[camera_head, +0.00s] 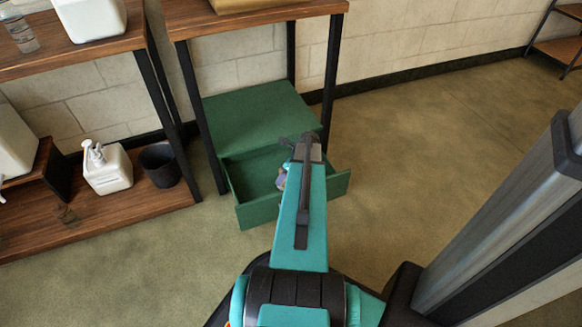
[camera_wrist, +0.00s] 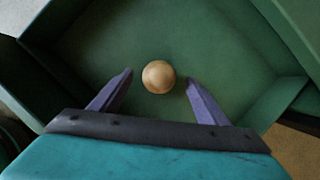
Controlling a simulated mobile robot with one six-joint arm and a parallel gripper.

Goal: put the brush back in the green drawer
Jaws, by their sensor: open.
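The green drawer (camera_head: 258,212) is pulled open from the green cabinet (camera_head: 260,115) under a wooden table. My gripper (camera_wrist: 159,78) is over the drawer, pointing down into it, with its purple fingers open. In the wrist view, a round tan knob (camera_wrist: 158,77) shows between the fingertips, with a gap on both sides. It may be the brush seen end-on, but I cannot tell. The drawer's green floor (camera_wrist: 225,60) lies around it and no other thing shows there. In the head view my arm hides most of the gripper and part of the drawer's inside.
A wooden table (camera_head: 250,22) with black legs stands over the cabinet. At left, a low shelf (camera_head: 110,215) holds a white pump bottle (camera_head: 107,170) and a dark cup (camera_head: 160,166). The floor (camera_head: 430,150) right of the drawer is clear.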

